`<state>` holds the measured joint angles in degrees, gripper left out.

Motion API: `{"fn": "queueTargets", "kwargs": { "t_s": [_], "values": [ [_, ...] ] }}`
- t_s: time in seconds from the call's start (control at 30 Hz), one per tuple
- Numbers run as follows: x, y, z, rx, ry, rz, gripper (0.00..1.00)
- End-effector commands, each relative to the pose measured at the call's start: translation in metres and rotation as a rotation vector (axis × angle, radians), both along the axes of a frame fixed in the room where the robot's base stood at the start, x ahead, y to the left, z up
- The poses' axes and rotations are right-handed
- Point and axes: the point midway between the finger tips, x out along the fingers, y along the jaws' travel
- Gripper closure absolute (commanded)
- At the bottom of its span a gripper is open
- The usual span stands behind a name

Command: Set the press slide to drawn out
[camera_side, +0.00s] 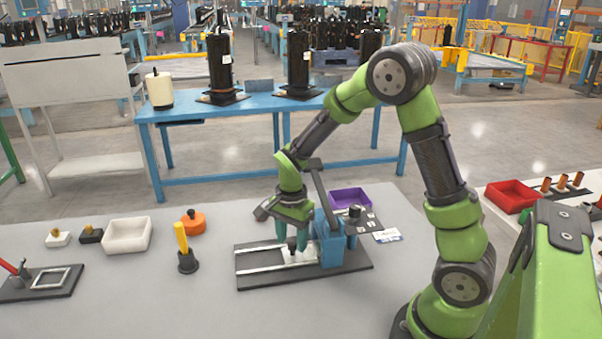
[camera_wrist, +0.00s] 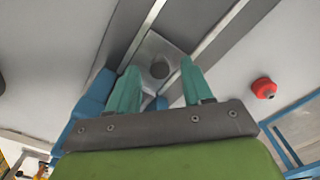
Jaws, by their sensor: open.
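The press has a blue body (camera_side: 331,240) on a dark base plate (camera_side: 352,262), with two pale rails (camera_side: 262,268) running left from it. The press slide, a light plate (camera_side: 299,258), sits on the rails close against the left of the blue body. A dark round knob (camera_side: 292,244) stands on it. The slide (camera_wrist: 152,48) and knob (camera_wrist: 160,69) also show in the wrist view. My gripper (camera_side: 292,240) is over the slide with its teal fingers apart, one on each side of the knob. A gap shows between knob and fingers in the wrist view (camera_wrist: 160,67).
The rails left of the slide are bare. A yellow-handled tool in a dark holder (camera_side: 187,260) stands left of the base plate. An orange round part (camera_side: 192,223), a white tray (camera_side: 127,235) and a purple tray (camera_side: 350,198) are also on the table.

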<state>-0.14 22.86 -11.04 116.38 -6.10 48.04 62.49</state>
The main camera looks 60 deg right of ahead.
Motion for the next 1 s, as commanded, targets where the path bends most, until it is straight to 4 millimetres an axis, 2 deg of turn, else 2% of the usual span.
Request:
{"fn": "queueTargets", "kwargs": {
  "t_s": [0.1,0.4,0.73,1.0],
  "values": [
    [-0.0004,-0.0003,-0.007,0.0,0.001,-0.001,0.5],
    [-0.0001,-0.0002,-0.0081,0.0,0.0,-0.001,0.51],
    [0.0,-0.0002,-0.0078,0.0,0.0,0.0,1.0],
    [0.0014,0.0011,-0.0076,0.0,-0.001,0.001,1.0]
  ]
}}
